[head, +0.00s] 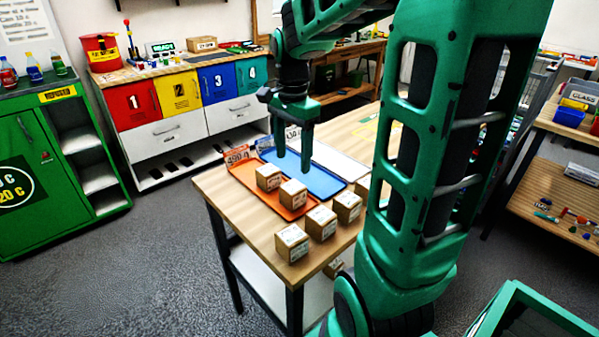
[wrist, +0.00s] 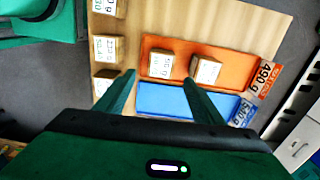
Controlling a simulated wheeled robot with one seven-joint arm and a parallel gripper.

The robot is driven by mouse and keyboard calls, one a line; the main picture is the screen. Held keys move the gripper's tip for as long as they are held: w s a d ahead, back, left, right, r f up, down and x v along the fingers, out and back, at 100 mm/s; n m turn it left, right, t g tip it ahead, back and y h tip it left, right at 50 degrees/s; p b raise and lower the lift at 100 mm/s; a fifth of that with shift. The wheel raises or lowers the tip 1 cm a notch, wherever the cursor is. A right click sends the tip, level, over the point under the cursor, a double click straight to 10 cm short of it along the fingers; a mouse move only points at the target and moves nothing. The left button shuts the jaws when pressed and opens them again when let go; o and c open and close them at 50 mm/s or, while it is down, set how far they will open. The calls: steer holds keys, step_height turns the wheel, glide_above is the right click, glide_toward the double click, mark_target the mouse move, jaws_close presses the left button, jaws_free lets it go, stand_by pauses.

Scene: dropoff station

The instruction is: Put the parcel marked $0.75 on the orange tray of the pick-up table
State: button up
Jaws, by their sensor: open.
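The orange tray (head: 243,172) lies on the pick-up table (head: 215,187) with a "490 g" sign at its far end. Two brown parcels (head: 268,177) (head: 293,193) stand on it; they also show in the wrist view (wrist: 161,65) (wrist: 206,70). Three more parcels (head: 292,242) (head: 320,223) (head: 347,206) stand on bare wood beside the tray. The labels are too small to read, so I cannot tell which parcel is marked $0.75. My gripper (head: 293,163) is open and empty, fingers pointing down above the trays, apart from the parcels.
A blue tray (head: 318,180) lies beside the orange one, and a white tray (head: 340,163) beyond it; both look empty where visible. Numbered lockers (head: 180,92) stand behind, a green cabinet (head: 50,150) at left. My arm hides the table's right part.

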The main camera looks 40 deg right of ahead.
steer(key=s+f+n, duration=0.2)
steer(key=s+n, duration=0.3)
steer(key=s, duration=0.5)
steer(key=s+f+n, duration=0.1)
steer(key=s+n, duration=0.5)
steer(key=s, duration=0.4)
steer(key=shift+s+a+f, duration=0.3)
steer(key=shift+a+f, duration=0.05)
steer(key=shift+a, duration=0.1)
